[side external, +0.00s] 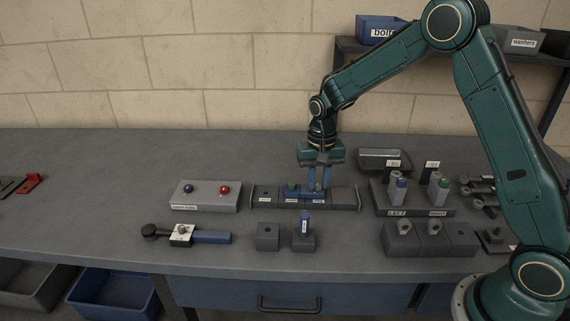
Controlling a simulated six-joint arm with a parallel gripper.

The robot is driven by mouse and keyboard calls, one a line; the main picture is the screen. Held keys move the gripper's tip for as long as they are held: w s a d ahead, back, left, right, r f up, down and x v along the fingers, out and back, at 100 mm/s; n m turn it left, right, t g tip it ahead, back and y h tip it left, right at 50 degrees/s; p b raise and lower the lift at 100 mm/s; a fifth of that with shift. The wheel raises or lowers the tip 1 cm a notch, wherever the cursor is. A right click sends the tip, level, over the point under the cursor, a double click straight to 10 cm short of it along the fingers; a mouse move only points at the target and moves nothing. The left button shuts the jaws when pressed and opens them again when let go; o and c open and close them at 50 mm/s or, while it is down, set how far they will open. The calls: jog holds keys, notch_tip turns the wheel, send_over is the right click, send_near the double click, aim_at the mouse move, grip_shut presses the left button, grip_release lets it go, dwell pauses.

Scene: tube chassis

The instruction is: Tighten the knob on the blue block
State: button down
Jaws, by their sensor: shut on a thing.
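A low dark rack (264,203) holds a row of labelled blocks near the middle of the bench. My gripper (319,187) points straight down over the rack, just right of the green knob. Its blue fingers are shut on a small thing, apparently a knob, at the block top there. The fingers mostly hide this thing, and I cannot tell how far it is seated.
A grey box (205,203) with purple and red knobs stands left. A hammer-like tool (207,237), a plain block (267,237) and a block with a blue peg (303,242) lie in front. A holder with several cylinders (412,211) stands right. The left bench is mostly clear.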

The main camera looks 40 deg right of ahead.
aim_at(318, 183)
jog(key=shift+w+r, duration=0.1)
jog(key=shift+r, duration=0.05)
jog(key=c, duration=1.3)
grip_release()
jog(key=shift+o, duration=0.2)
notch_tip(318, 183, up, 14)
